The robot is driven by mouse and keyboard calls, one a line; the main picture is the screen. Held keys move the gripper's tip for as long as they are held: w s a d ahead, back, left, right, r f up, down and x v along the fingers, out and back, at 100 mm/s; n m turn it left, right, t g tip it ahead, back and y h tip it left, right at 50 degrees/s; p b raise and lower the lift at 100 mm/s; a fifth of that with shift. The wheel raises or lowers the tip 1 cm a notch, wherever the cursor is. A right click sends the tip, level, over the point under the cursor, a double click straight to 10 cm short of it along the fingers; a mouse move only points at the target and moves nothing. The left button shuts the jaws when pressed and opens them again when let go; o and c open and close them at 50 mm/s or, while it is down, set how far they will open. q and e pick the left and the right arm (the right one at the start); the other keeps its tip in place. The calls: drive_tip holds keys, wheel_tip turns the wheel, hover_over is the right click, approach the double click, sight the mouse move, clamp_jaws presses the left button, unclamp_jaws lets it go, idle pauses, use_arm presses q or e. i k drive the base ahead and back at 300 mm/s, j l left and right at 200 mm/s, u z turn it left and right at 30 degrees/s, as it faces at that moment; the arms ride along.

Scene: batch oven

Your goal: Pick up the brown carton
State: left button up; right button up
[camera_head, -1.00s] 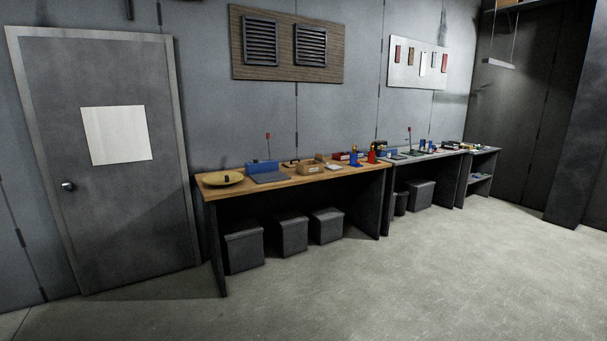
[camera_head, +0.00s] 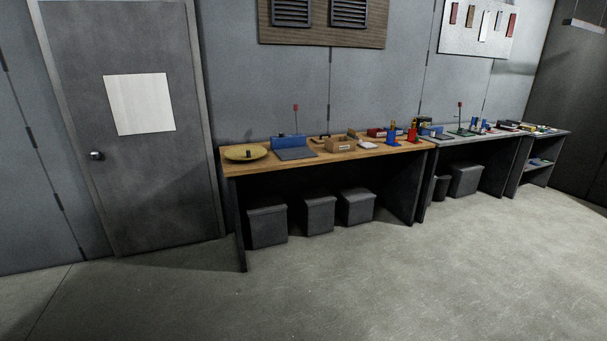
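A small brown carton (camera_head: 341,145) with a pale label on its front sits on the wooden-topped workbench (camera_head: 270,164), near the middle of the bench. It stands between a blue device with a dark plate on its left and a small white item on its right. It is far off and small in the view. Neither of my grippers shows in the head view.
A yellow dish (camera_head: 246,153) and the blue device (camera_head: 292,142) stand left of the carton. Red and blue tools (camera_head: 412,132) stand to its right. Several dark bins (camera_head: 267,222) sit under the bench. The floor (camera_head: 330,290) before it is clear. A closed door (camera_head: 130,130) is at left.

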sight(340, 144)
drive_tip(key=i+l+z, duration=0.4)
drive_tip(key=i+z, duration=0.45)
drive_tip(key=i+l+z, duration=0.15)
drive_tip(key=i, duration=0.95)
drive_tip(key=i+l+u, duration=0.15)
drive_tip(key=i+u, duration=0.2)
drive_tip(key=i, duration=0.2)
drive_tip(key=i+l+u, duration=0.3)
drive_tip(key=i, duration=0.25)
drive_tip(key=i+l+u, duration=0.35)
drive_tip(key=i, duration=0.2)
